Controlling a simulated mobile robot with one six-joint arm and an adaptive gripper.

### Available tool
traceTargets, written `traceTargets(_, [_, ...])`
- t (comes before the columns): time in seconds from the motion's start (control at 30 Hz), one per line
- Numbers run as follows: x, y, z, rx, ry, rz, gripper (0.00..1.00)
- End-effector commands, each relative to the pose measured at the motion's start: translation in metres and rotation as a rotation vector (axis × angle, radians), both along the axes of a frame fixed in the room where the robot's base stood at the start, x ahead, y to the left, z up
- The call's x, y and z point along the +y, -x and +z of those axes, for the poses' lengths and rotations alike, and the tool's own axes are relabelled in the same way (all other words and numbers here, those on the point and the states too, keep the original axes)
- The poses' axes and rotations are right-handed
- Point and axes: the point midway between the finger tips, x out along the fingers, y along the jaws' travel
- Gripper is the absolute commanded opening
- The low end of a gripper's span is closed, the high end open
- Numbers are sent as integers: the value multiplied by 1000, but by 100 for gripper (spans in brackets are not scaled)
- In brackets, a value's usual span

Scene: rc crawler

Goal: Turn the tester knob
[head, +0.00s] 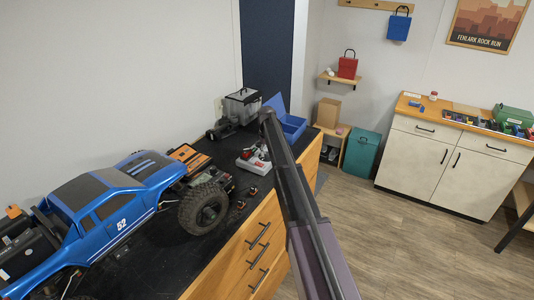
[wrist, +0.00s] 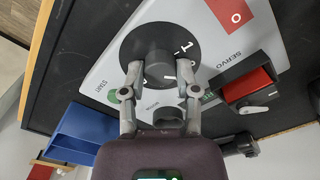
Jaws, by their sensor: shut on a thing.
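The tester (wrist: 110,68) is a light grey panel with printed labels, including SERVO and START, and a red square marked 0. Its dark round knob (wrist: 158,62) sits on a black dial with a white 1 beside it. My gripper (wrist: 161,72) has one finger on each side of the knob and is shut on it. A green button (wrist: 113,96) lies by the START label. In the head view the tester (head: 246,163) sits on the black bench top, partly hidden by my arm. My fingers cannot be made out there.
The blue crawler truck (head: 118,197) fills the near bench. An open blue box (head: 292,124) and a clear grey container (head: 242,107) stand at the far end. The floor to the right is clear.

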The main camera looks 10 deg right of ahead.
Motion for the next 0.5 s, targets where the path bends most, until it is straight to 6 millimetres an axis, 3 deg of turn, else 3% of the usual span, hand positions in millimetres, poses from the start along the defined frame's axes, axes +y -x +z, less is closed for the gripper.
traceTargets(0.5, [-2, 0, 0, -1, 3, -347, 0])
